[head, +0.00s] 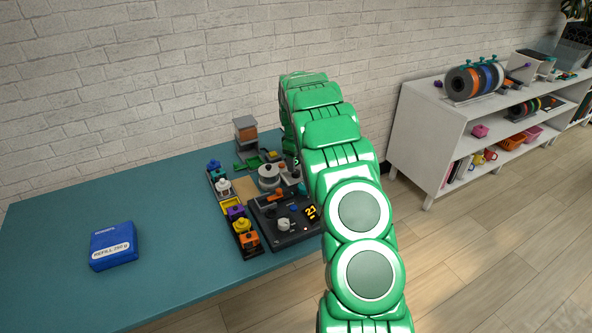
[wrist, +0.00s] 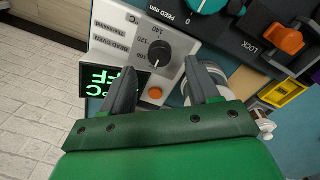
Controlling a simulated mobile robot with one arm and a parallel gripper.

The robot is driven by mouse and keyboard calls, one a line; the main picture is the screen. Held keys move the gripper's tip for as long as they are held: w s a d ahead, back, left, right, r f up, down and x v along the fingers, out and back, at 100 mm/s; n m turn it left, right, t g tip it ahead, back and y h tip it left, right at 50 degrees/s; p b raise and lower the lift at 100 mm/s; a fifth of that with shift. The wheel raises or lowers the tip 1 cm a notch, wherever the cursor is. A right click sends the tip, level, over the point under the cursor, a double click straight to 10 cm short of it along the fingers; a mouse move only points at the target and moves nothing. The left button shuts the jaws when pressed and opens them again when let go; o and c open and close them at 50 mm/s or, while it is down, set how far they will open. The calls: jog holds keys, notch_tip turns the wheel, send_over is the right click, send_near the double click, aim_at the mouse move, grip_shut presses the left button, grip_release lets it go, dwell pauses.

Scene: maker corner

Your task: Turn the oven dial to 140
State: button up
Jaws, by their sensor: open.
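The oven dial (wrist: 160,53), a round black knob, sits on a pale grey panel (wrist: 112,32) marked BEAD OVEN in the wrist view. Numbers including 140 and 120 are printed around its upper left. A pale pointer mark seems to face lower left, away from the 140; the exact setting is hard to read. A black display (wrist: 108,80) with green characters and an orange button (wrist: 155,93) are beside it. My gripper (wrist: 158,68) is open, its dark fingers on either side below the dial, with no clear contact. In the head view my arm hides the gripper and the dial.
A black console (head: 285,222) with a knob and orange display stands on the teal table (head: 165,200); its FEED knob (wrist: 205,3) is near the dial. Coloured bins (head: 240,232) flank it. A blue refill box (head: 113,245) lies left, with clear table around it.

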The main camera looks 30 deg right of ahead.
aim_at(296, 174)
jog(key=shift+w+d+f, duration=0.1)
jog(key=shift+f, duration=2.15)
jog(key=shift+c, duration=0.3)
jog(key=c, duration=1)
